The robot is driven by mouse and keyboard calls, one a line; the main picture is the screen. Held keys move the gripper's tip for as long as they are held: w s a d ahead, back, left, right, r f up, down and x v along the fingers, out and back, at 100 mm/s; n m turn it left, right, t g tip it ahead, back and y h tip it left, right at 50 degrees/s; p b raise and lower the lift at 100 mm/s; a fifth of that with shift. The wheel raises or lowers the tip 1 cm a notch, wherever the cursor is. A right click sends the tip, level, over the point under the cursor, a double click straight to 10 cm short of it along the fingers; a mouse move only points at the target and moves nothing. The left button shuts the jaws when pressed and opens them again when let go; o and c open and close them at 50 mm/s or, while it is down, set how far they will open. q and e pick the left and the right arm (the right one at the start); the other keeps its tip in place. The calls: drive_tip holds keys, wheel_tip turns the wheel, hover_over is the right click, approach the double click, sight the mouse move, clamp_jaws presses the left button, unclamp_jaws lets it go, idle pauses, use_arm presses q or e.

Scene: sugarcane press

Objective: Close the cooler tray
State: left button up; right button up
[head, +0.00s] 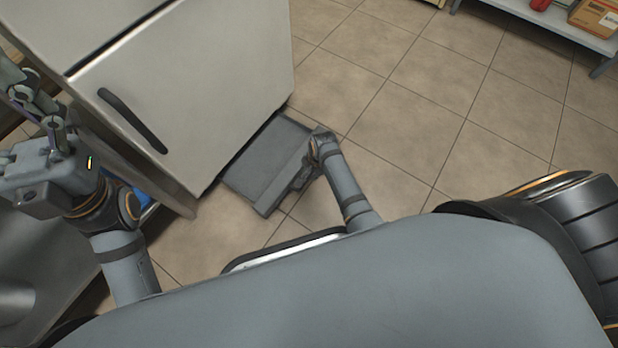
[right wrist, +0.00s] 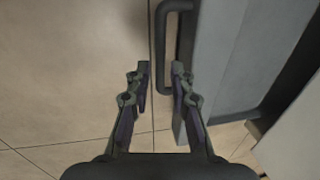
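The cooler (head: 200,80) is a pale cabinet with a dark door handle, at the upper left of the head view. Its grey tray (head: 262,158) is pulled out low above the floor. In the right wrist view the tray (right wrist: 232,60) is on the right, with a dark bar handle (right wrist: 163,50) on its front. My right gripper (head: 298,178) is at the tray's front side. Its fingers (right wrist: 160,75) are apart and empty, with the handle just beyond the fingertips. Whether they touch it I cannot tell. My left gripper (head: 38,105) is raised at the left, fingers spread and empty.
Bare tiled floor (head: 400,110) lies right of the tray. A metal shelf (head: 560,25) with boxes stands at the far upper right. A grey metal surface (head: 30,270) is at the lower left, below my left arm.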

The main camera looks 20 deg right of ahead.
drive_tip(key=f, duration=0.2)
drive_tip(key=f+b, duration=0.1)
drive_tip(key=shift+w+a, duration=0.15)
drive_tip(key=shift+w, duration=0.1)
drive_tip(key=shift+r, duration=0.1)
clamp_jaws()
